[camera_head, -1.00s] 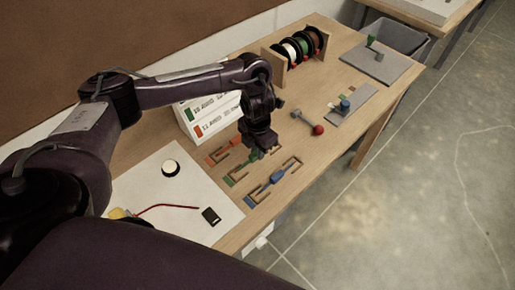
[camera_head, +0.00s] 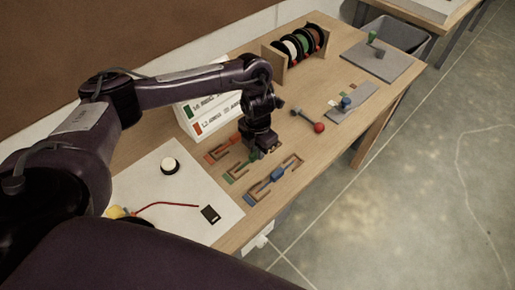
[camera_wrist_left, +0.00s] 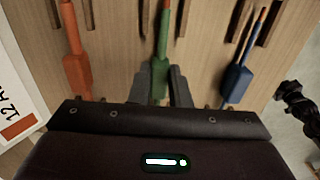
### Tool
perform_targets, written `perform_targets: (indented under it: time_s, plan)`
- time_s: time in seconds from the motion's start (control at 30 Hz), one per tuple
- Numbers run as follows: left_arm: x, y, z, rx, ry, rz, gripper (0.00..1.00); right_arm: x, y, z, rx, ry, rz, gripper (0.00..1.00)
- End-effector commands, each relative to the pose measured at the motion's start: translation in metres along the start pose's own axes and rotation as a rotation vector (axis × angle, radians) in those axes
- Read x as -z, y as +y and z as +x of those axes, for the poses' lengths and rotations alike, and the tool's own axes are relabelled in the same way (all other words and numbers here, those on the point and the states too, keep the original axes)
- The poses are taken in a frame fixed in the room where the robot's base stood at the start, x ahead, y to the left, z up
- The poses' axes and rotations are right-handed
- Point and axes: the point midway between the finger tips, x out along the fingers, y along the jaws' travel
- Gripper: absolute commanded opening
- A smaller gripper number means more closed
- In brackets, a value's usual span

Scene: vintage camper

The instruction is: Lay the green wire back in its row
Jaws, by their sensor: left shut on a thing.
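The green wire, with its thick green sleeve (camera_wrist_left: 160,78), lies along the middle row in the left wrist view. Its orange-coloured tip points away between two wooden rails. My left gripper (camera_wrist_left: 163,88) is shut on the green sleeve, one finger on each side. In the head view the gripper (camera_head: 259,150) is low at the middle row, and the green wire (camera_head: 254,155) shows just beside it. The green row label (camera_head: 229,180) is at that row's near end. I cannot tell whether the wire rests fully on the board.
The orange wire (camera_wrist_left: 76,66) and blue wire (camera_wrist_left: 237,80) lie in the rows on either side. A white mat (camera_head: 185,225) lies in front.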

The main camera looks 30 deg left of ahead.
Motion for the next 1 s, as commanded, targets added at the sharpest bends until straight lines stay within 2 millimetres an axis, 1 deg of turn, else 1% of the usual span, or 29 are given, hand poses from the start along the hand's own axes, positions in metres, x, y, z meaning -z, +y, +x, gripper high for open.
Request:
perform_targets:
  time_s: [0.07,0.1,0.27,0.57,0.67,0.9,1.0]
  plan:
    - [0.000,0.000,0.000,0.000,0.000,0.000,0.00,0.000,0.000,0.000,0.000,0.000,0.000,0.00]
    - [0.000,0.000,0.000,0.000,0.000,0.000,0.22,0.000,0.000,0.000,0.000,0.000,0.000,0.00]
    - [0.000,0.000,0.000,0.000,0.000,0.000,0.42,0.000,0.000,0.000,0.000,0.000,0.000,0.00]
    - [0.000,0.000,-0.003,0.000,-0.001,0.001,0.42,0.000,0.000,-0.001,0.001,0.000,0.000,0.00]
    - [-0.001,0.000,-0.013,-0.001,-0.003,0.002,0.42,0.000,-0.001,-0.004,0.001,0.000,0.000,0.00]
    - [-0.001,0.001,-0.052,-0.003,-0.004,0.002,0.42,0.001,-0.002,-0.013,0.002,0.000,0.000,0.00]
    - [-0.001,0.001,-0.064,-0.002,-0.003,0.002,0.42,0.002,-0.002,-0.016,0.003,0.000,0.000,0.00]
